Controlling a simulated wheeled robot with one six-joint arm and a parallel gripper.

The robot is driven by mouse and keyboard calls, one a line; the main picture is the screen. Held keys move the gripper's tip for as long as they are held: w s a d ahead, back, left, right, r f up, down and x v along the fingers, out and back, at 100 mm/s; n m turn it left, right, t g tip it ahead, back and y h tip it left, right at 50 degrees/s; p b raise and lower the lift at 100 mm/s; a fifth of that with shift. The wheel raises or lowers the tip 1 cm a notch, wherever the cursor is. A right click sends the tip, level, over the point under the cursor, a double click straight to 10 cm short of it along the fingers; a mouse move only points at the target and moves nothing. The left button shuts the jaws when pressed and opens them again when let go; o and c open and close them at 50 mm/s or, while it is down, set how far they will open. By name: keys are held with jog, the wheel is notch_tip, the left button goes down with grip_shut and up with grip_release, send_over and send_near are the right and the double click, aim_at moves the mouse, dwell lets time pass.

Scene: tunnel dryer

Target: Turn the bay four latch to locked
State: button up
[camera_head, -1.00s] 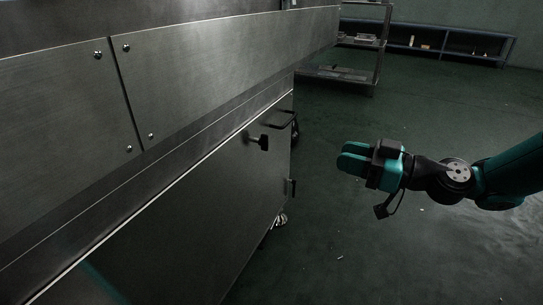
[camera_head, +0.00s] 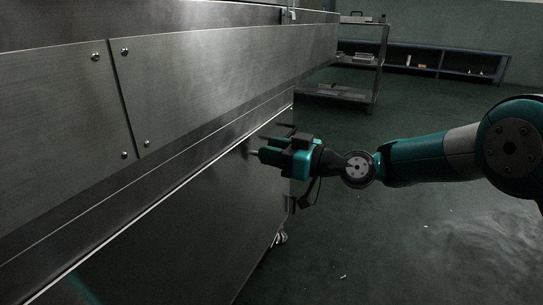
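The latch (camera_head: 252,153) is a small dark handle on a short stem, on the side panel below the machine's long ledge. My gripper (camera_head: 265,156), teal and black, reaches it from the right with its fingertips at the handle. The fingers cover most of the latch, so its angle cannot be read. I cannot tell whether the fingers are closed on the handle or only around it. No bay number or locked mark is readable.
The metal machine side (camera_head: 190,215) fills the left. A shelf rack (camera_head: 345,95) stands behind.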

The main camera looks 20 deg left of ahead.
jog(key=shift+a, duration=0.25)
grip_shut()
